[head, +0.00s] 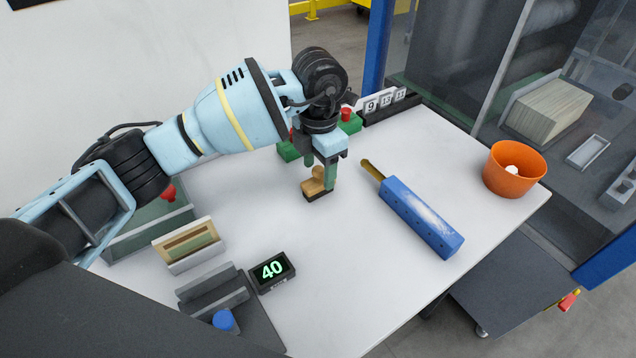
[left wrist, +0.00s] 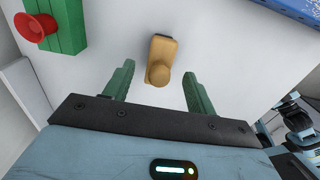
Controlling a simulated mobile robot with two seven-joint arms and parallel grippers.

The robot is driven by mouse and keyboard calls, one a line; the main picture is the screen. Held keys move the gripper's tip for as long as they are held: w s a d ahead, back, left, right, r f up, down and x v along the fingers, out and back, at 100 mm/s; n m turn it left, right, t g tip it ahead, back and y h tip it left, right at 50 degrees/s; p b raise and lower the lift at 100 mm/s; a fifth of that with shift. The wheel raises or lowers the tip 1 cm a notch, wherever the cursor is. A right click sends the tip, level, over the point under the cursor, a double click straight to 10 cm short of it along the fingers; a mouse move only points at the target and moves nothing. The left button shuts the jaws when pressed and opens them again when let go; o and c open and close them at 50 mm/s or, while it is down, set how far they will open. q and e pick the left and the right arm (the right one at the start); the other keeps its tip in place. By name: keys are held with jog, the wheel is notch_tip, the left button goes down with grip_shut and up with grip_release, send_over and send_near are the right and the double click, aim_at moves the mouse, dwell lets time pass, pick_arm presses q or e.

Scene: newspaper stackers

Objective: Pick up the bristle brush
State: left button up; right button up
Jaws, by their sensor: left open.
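The bristle brush (head: 313,186) is a small tan block with a rounded knob and a dark underside. It stands on the white table (head: 300,235). In the left wrist view the brush (left wrist: 161,52) shows from above, its knob toward the gripper. My left gripper (head: 320,172) is open, with its green fingers pointing down at the brush. In the left wrist view the fingers (left wrist: 158,72) are on either side of the knob with gaps, and the brush's far end extends beyond the tips. I cannot tell the exact height of the fingertips. My right gripper is not in view.
A long blue block (head: 420,217) with a brass-coloured end lies right of the brush. An orange bowl (head: 514,170) stands at the right edge. A display reading 40 (head: 272,271) is at the front. A green box with a red button (left wrist: 62,25) is nearby.

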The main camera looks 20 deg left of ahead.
aim_at(318, 181)
pick_arm(q)
jog(key=shift+f, duration=1.45)
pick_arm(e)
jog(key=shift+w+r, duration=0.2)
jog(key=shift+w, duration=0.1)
pick_arm(q)
jog(key=shift+c, duration=0.2)
jog(key=c, duration=1)
jog(key=shift+c, duration=0.3)
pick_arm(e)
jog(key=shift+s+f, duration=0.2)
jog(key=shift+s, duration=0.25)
pick_arm(q)
jog(key=shift+r, duration=0.1)
